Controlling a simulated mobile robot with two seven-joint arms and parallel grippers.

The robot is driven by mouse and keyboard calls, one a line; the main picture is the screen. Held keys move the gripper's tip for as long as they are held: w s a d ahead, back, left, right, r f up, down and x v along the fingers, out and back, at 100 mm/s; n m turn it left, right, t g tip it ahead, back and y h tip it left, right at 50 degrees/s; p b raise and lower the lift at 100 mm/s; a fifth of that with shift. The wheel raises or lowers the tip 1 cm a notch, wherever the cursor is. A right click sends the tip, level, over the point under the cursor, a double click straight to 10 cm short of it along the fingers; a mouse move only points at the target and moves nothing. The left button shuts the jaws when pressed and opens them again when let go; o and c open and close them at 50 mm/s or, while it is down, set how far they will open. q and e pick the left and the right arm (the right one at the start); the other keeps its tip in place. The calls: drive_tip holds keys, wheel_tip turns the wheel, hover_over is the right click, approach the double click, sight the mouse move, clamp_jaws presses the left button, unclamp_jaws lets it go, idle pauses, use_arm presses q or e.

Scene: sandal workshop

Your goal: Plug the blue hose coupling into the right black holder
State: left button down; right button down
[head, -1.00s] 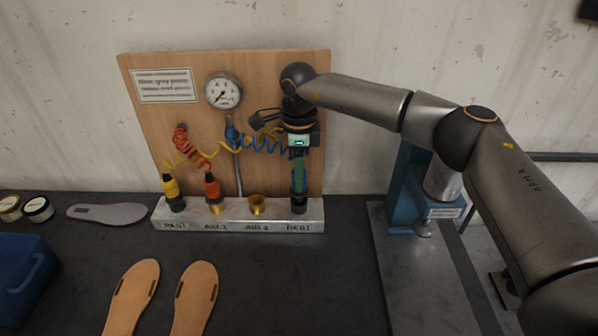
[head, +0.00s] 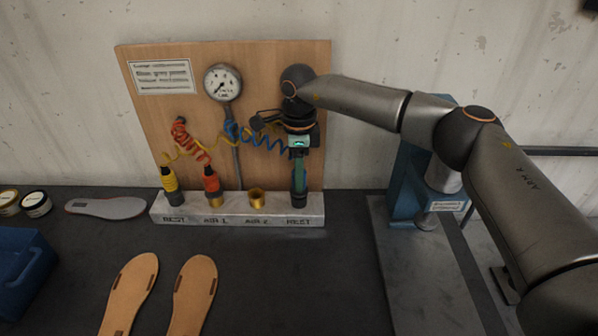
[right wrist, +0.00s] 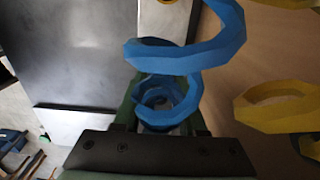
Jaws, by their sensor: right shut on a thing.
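The blue hose coupling (head: 299,187) is upright between the green fingers of my right gripper (head: 299,180), which is shut on it. In the right wrist view the coupling (right wrist: 160,98) sits between the fingers, with its blue coiled hose (right wrist: 190,52) looping over it. The right black holder (head: 299,202), at the right REST mark, is directly below the coupling. The coupling's lower end meets the holder's top and appears to be in it; the fingers partly hide how deep. My left gripper is not in view.
The pale block (head: 238,216) also carries a yellow coupling (head: 169,180) at the left REST, a red coupling (head: 211,182) at AIR 1 and an empty brass socket (head: 256,198) at AIR 2. A wooden board (head: 275,70) stands behind. A blue press (head: 410,190) stands to the right.

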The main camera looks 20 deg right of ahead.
drive_tip(key=shift+f, duration=0.3)
drive_tip(key=shift+c, duration=2)
unclamp_jaws()
drive_tip(key=shift+r+p, duration=1.7)
drive_tip(key=shift+r, duration=3.35)
